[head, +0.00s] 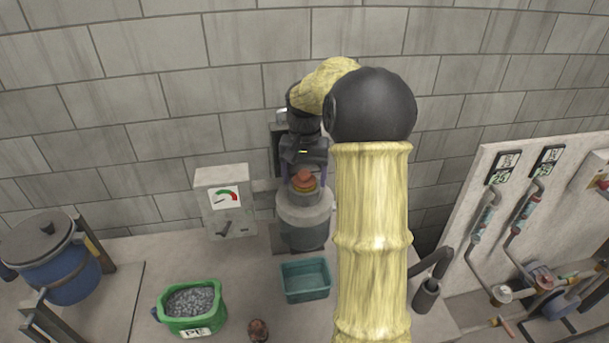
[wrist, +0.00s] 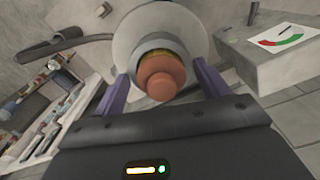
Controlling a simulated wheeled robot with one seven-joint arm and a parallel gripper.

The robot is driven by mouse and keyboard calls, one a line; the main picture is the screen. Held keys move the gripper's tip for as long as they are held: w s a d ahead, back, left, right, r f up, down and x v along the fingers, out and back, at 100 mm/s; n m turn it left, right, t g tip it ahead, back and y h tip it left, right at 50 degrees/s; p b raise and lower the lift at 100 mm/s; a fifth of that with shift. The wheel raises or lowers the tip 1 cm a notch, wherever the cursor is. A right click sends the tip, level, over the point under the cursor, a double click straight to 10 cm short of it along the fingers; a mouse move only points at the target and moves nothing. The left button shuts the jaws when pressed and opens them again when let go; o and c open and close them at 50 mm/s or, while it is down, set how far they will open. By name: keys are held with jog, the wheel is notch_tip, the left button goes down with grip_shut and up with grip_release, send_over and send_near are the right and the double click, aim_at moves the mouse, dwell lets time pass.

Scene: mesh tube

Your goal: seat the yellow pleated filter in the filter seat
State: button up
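The yellow pleated filter (head: 304,188) shows only as a thin yellow band below an orange cap (head: 304,178). It sits at the top opening of the grey cylindrical filter seat (head: 305,228). In the wrist view the orange cap (wrist: 161,78) faces the camera, with a sliver of yellow filter (wrist: 151,54) behind it and the pale round seat (wrist: 125,45) around it. My gripper (wrist: 159,72) has its two purple fingers on either side of the cap, with visible gaps, so it is open. How deep the filter sits is hidden.
A gauge box (head: 226,200) stands left of the seat. A teal tray (head: 305,279) and a green bin of grey gravel (head: 191,306) are in front. A blue lidded drum (head: 52,255) stands far left. A pipe panel (head: 530,215) is at right. A small brown lump (head: 258,330) lies near the front.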

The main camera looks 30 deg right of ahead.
jog(key=shift+d, duration=0.1)
jog(key=shift+w+r, duration=0.1)
jog(key=shift+r, duration=0.25)
notch_tip(320, 180, up, 12)
jog(key=b, duration=0.2)
jog(key=shift+f, duration=0.2)
dwell(0.5)
jog(key=s+a+f+n+t, duration=0.1)
jog(key=s+a+f+n, duration=0.4)
jog(key=a+f, duration=0.6)
jog(key=s+a+f+n+t, duration=0.1)
jog(key=s+a+f, duration=0.3)
jog(key=s+f, duration=0.5)
jog(key=s, duration=0.4)
jog(key=shift+s+f+n+t, duration=0.3)
jog(key=shift+f+n, duration=0.05)
jog(key=shift+n, duration=0.05)
jog(key=shift+a, duration=0.1)
